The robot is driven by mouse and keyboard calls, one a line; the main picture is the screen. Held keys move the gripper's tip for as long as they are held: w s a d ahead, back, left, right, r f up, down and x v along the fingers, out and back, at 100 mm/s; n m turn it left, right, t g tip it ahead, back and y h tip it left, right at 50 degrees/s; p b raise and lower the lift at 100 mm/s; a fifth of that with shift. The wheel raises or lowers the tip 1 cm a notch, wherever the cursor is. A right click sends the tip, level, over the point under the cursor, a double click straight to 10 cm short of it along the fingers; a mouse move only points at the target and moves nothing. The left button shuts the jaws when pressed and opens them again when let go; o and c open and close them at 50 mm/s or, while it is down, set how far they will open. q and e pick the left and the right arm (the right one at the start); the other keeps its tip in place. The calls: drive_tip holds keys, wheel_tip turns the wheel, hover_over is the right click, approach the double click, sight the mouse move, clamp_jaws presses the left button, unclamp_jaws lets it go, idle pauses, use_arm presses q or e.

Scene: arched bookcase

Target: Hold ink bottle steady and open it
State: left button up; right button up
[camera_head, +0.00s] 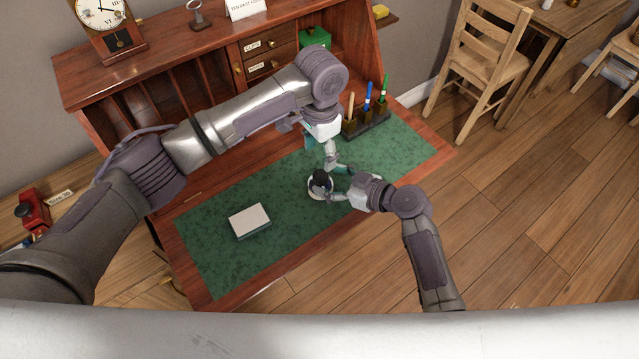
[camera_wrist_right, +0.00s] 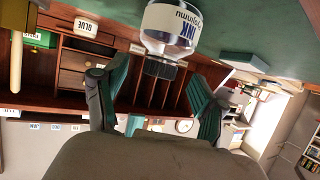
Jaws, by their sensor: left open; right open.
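The ink bottle (camera_head: 317,191) stands on the green desk mat, with a dark cap (camera_head: 321,179) on top. In the right wrist view, which is upside down, the ink bottle (camera_wrist_right: 176,22) shows its INK label and its black cap (camera_wrist_right: 160,68) is on it. My right gripper (camera_head: 338,184) is open at the bottle's right side; in its wrist view the cap lies between and beyond the open fingers (camera_wrist_right: 155,88). My left gripper (camera_head: 329,160) is open just behind and above the bottle. Whether its fingers touch the bottle is hard to tell.
A white-topped box (camera_head: 250,221) lies on the green mat (camera_head: 205,262) to the left. A pen holder (camera_head: 368,128) with several pens stands behind on the right. The bookcase desk's drawers (camera_head: 262,67) rise at the back. The mat's front is clear.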

drive_tip(key=shift+x, duration=1.7)
clamp_jaws()
